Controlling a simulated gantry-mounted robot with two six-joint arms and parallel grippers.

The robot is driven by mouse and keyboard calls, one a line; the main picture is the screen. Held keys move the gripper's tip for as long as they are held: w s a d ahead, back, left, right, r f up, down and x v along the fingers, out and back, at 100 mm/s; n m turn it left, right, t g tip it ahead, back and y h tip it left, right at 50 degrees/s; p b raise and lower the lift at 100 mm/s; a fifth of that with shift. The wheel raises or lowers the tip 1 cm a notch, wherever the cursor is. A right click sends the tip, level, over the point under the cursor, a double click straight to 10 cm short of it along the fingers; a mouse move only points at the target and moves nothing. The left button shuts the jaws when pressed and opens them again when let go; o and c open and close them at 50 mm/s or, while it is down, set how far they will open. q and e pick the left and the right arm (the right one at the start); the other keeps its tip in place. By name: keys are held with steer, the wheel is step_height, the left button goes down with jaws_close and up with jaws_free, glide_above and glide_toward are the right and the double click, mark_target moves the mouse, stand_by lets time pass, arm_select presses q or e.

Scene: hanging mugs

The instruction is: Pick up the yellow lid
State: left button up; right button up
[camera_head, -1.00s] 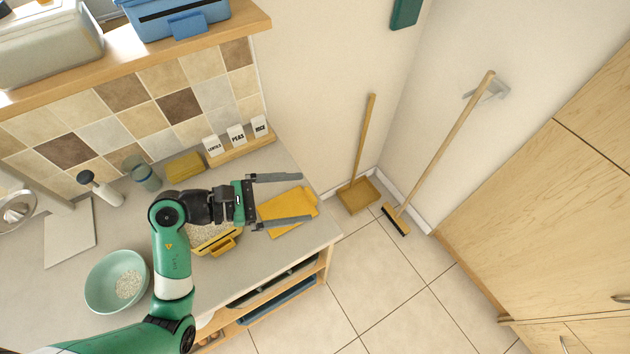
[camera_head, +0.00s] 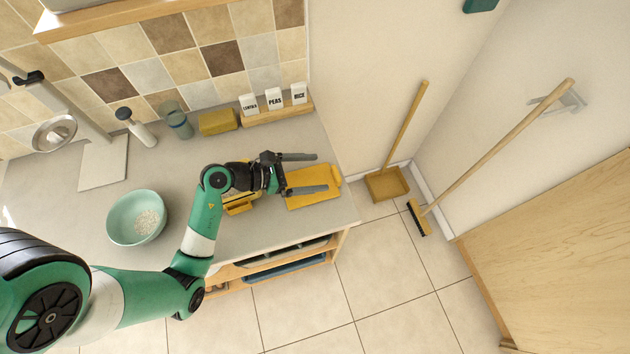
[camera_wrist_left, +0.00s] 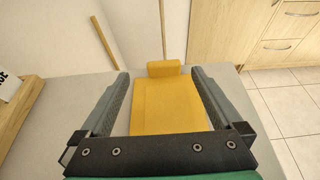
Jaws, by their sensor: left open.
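The yellow lid (camera_head: 312,188) lies flat on the grey counter near its right end, with a raised tab at its far edge. It also shows in the left wrist view (camera_wrist_left: 168,105), between my fingers. My left gripper (camera_head: 322,173) is open, its two fingers spread over or beside the lid. In the wrist view one finger is on each side of the lid, and the gap is wider than the lid. I cannot tell the fingers' height above the counter. A yellow container (camera_head: 240,206) is partly hidden under my left wrist. My right gripper is not in view.
A green bowl (camera_head: 125,220) with white grains stands on the counter at the left. A yellow box (camera_head: 217,122) and a wooden rack (camera_head: 280,112) with labelled white cards stand along the wall. The counter (camera_head: 300,228) ends just right of the lid.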

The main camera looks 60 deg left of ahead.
mark_target(334, 173)
arm_select(q)
steer(key=x, duration=0.5)
steer(key=shift+d+f, duration=0.2)
steer(key=shift+d, duration=0.05)
steer(key=c, duration=1.3)
